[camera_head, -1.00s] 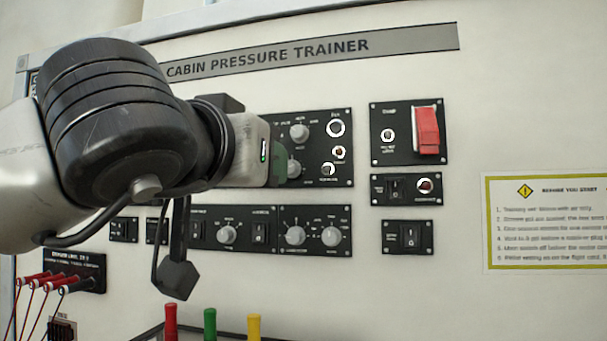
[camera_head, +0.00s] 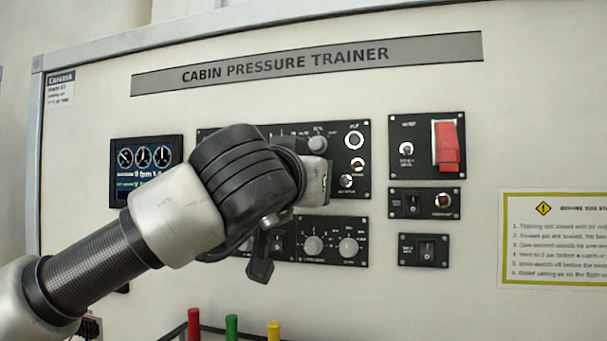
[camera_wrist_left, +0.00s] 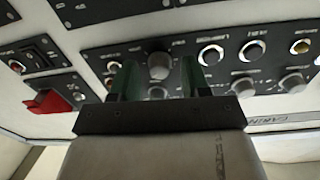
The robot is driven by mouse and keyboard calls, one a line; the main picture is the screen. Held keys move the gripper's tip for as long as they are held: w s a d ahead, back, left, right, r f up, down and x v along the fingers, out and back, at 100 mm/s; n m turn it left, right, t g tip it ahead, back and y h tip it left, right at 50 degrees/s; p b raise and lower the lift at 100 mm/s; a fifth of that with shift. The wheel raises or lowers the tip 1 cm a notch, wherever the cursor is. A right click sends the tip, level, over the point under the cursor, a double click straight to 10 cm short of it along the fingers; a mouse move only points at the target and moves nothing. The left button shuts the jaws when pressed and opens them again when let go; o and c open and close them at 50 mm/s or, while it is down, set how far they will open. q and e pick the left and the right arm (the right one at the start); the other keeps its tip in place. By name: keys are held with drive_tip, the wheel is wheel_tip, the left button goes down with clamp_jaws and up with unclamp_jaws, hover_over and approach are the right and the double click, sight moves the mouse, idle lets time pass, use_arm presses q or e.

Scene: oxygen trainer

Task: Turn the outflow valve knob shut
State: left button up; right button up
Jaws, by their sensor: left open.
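The upper panel (camera_head: 362,185) carries a grey knob (camera_head: 317,143) near its top; its small labels are too blurred to show which knob is the outflow valve. My left gripper (camera_head: 327,186) is just below that knob in the head view, covering part of the panel. In the left wrist view, the scene is upside down. My left gripper (camera_wrist_left: 160,80) is open there, its two green fingers apart. A larger grey knob (camera_wrist_left: 159,66) appears between the fingers, with a smaller knob (camera_wrist_left: 157,93) below it in the picture. Contact cannot be told. My right gripper is out of view.
A red switch guard (camera_head: 447,146) sits on the panel to the right. Lower knobs (camera_head: 313,245) and rocker switches are close below my gripper. A display (camera_head: 146,168) is at left. Red, green and yellow posts (camera_head: 232,328) stand below. A notice (camera_head: 552,240) is at right.

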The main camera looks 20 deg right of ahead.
use_arm(q)
drive_tip(key=c, duration=0.9)
clamp_jaws()
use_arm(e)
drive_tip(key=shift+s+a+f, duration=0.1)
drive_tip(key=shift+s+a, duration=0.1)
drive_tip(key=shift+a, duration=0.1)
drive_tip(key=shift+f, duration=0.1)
